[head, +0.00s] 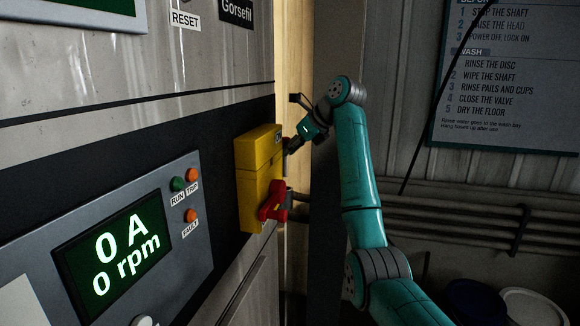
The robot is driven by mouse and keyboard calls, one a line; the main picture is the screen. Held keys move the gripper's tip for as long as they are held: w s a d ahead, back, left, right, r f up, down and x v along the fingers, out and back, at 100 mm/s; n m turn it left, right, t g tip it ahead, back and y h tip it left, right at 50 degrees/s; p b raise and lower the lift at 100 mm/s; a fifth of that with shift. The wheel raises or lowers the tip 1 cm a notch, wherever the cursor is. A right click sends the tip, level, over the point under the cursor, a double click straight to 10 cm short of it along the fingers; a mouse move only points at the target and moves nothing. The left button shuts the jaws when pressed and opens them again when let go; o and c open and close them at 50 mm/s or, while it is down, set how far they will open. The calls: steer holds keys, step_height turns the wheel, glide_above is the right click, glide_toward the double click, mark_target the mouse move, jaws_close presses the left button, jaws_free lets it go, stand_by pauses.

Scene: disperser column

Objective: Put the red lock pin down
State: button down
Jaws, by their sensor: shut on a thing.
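My gripper (289,146) is at the right edge of the yellow box (257,160) on the cabinet front, beside its upper half. It is shut, but its fingertips are small and dark, and the red lock pin between them cannot be made out. A red rotary handle (272,203) sits on the lower part of the yellow box, below my gripper. I cannot tell whether my gripper touches the box.
A control panel (130,245) with a green display stands at the left. Pipes (460,222) run along the wall at the right, under a wash notice (510,75). A blue pail (475,300) and a pale-rimmed pail (535,307) stand at the lower right.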

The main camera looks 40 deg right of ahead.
steer(key=shift+f, duration=2.4)
steer(key=shift+f, duration=0.65)
steer(key=c, duration=1.2)
jaws_free()
steer(key=shift+o, duration=0.2)
